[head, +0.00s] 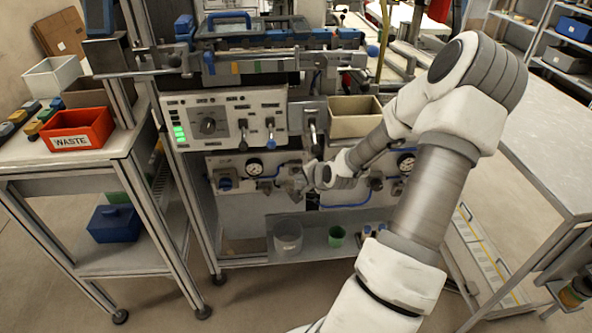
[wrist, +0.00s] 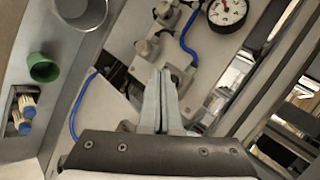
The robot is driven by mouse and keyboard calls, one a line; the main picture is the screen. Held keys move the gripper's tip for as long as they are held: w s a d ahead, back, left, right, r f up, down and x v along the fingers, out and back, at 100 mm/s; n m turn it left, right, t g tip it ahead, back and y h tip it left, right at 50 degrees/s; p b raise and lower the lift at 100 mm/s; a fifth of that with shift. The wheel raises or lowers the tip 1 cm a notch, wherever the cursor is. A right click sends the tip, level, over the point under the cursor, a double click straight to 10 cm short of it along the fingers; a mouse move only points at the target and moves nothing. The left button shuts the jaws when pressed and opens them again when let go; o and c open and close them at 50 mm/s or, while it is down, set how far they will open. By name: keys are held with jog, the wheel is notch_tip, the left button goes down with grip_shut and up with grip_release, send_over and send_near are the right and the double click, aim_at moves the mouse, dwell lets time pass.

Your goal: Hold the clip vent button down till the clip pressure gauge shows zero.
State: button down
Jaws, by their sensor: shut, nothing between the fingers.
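My gripper (head: 298,183) is at the lower panel of the machine, with its fingers shut and nothing between them. In the wrist view the closed fingertips (wrist: 162,73) lie in front of a small metal fitting (wrist: 183,78); I cannot tell whether they touch it. A round white pressure gauge (head: 254,166) is left of my gripper, and it also shows in the wrist view (wrist: 228,9), partly cut off; its reading is not clear. A second gauge (head: 405,163) is to the right, partly behind my arm. Labels are unreadable, and I cannot identify the vent button for sure.
Metal knobs (wrist: 147,48) and a blue hose (wrist: 187,35) are close to the fingers. A clear bucket (head: 287,237) and a green cup (head: 336,236) stand on the shelf below. A control panel (head: 230,121) with levers and a beige bin (head: 354,118) are above.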

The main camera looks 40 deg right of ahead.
jog(key=s+a, duration=0.1)
jog(key=s+p, duration=0.1)
jog(key=s, duration=0.1)
jog(key=s+a, duration=0.1)
jog(key=shift+s+a, duration=0.15)
jog(key=shift+a, duration=0.15)
dwell(0.7)
